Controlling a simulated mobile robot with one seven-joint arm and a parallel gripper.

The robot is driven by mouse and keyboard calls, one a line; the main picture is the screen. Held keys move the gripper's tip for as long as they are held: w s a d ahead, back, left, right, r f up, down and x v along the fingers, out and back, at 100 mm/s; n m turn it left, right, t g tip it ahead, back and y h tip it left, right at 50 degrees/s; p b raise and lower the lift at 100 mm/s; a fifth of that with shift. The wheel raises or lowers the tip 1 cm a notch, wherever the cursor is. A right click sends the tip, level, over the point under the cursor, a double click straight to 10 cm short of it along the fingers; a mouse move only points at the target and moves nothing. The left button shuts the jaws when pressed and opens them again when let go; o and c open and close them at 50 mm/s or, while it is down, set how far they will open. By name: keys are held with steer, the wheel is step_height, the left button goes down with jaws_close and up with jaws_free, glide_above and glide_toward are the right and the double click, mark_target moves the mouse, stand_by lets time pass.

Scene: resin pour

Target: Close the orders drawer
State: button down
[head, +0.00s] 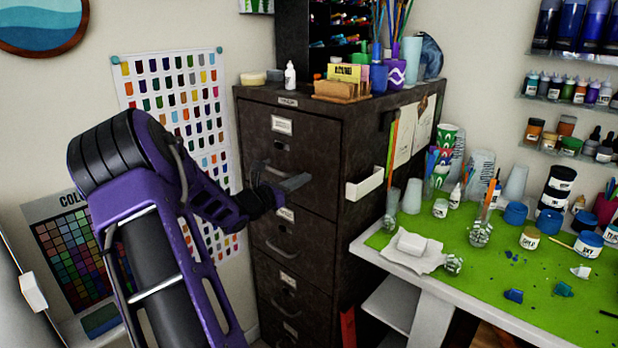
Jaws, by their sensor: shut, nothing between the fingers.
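A dark filing cabinet (322,148) stands against the wall in the middle of the head view. Its drawers are stacked, each with a small label and a curved handle. The top drawer front (255,145), the second drawer front (315,238) and the lower ones look about flush with the cabinet. The labels are too small to read, so I cannot tell which drawer is the orders drawer. My gripper (296,183) is shut and empty in front of the lower part of the top drawer. It partly hides that drawer's handle; I cannot tell whether it touches the front.
A table with a green mat (470,258) stands to the right, crowded with cups, jars and brushes. A white holder (364,184) sticks out from the cabinet's side. Bottles, boxes and brush pots stand on the cabinet top. Colour charts hang on the wall at left.

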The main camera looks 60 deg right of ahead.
steer(key=v, duration=1)
steer(key=shift+a, duration=0.35)
steer(key=shift+w+f, duration=0.15)
